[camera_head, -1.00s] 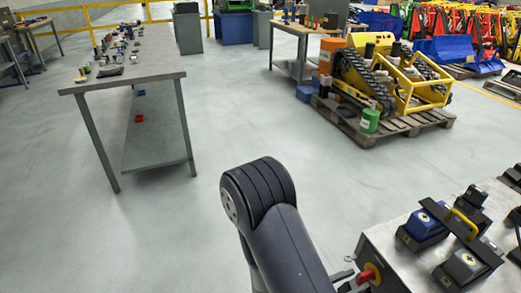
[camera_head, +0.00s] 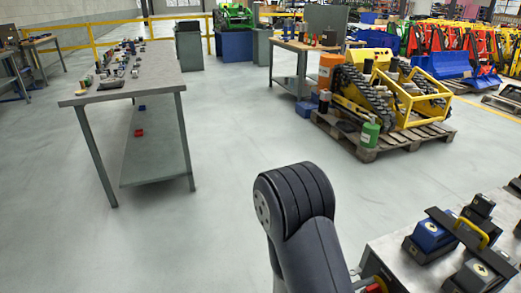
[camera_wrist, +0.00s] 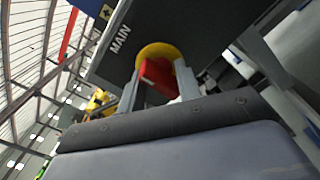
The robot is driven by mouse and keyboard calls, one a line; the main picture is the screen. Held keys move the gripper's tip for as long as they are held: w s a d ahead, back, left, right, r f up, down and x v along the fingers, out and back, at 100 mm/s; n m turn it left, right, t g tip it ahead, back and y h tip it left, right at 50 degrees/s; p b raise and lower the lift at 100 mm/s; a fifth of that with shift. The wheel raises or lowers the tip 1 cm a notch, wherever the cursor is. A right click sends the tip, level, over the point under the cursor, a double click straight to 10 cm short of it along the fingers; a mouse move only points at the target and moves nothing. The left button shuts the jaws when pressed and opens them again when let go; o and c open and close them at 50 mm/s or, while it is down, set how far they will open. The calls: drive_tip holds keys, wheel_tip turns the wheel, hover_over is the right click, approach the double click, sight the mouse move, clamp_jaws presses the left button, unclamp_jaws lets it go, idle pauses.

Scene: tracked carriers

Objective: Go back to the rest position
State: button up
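A red switch handle (camera_wrist: 158,76) on a yellow round plate (camera_wrist: 160,50) sits on a dark panel marked MAIN in the wrist view. My gripper (camera_wrist: 158,92) has its two grey fingers apart, one on each side of the red handle. They look open, with the handle between or just beyond the tips; contact cannot be made out. In the head view my arm's dark elbow (camera_head: 295,200) stands at the lower middle. The red handle (camera_head: 376,285) shows at the bottom edge there, and my gripper is hidden.
A bench with blue and grey battery-like blocks (camera_head: 430,237) is at the lower right. A long table (camera_head: 160,75) with small parts stands left. A yellow tracked machine (camera_head: 415,105) rests on a pallet (camera_head: 365,150). The floor between is clear.

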drive_tip(key=shift+m, duration=1.1)
drive_tip(key=shift+s, duration=0.1)
